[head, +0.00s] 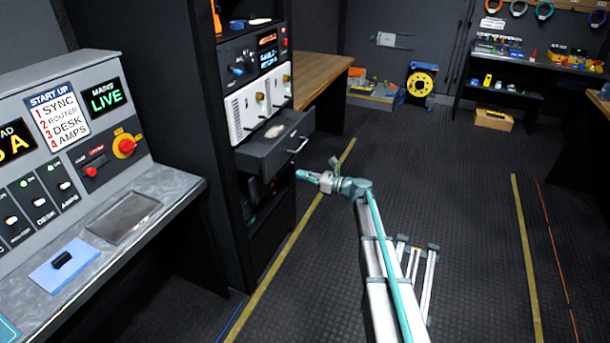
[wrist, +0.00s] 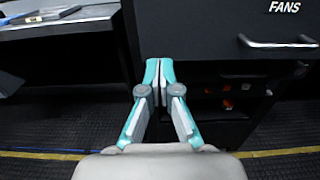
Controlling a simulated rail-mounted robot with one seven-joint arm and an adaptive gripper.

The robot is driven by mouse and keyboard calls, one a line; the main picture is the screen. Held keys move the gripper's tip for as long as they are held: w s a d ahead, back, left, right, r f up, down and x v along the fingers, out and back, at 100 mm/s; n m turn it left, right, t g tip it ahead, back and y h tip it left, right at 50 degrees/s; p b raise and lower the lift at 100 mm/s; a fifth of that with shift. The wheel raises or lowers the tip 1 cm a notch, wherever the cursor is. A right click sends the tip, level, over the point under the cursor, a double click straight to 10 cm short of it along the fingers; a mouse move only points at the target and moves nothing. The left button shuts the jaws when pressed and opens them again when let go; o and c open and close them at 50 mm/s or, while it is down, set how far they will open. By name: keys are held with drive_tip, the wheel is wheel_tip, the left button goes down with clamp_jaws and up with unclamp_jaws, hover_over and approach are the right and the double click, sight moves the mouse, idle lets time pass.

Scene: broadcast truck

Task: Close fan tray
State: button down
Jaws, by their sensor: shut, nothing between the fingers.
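The fan tray (head: 270,139) is a dark drawer in the rack, pulled out toward the aisle, with a bar handle on its front and a pale item lying inside. In the wrist view, its dark front (wrist: 215,38) bears the label "FANS" and the handle (wrist: 278,43) at the upper right. My gripper (head: 300,174) is shut and empty, just below and in front of the tray in the head view. In the wrist view, its teal fingertips (wrist: 159,64) meet to the left of the handle. I cannot tell whether they touch the tray.
The rack (head: 225,190) holds white amplifier units (head: 260,103) above the tray. A control desk (head: 150,190) stands at the left, and a wooden bench (head: 320,75) is behind the rack. The dark floor (head: 440,180) to the right is mostly clear.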

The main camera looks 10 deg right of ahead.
sight(271, 167)
drive_tip(key=p+x, duration=0.3)
drive_tip(key=x, duration=0.7)
drive_tip(key=shift+w+a, duration=0.2)
drive_tip(key=shift+a, duration=0.05)
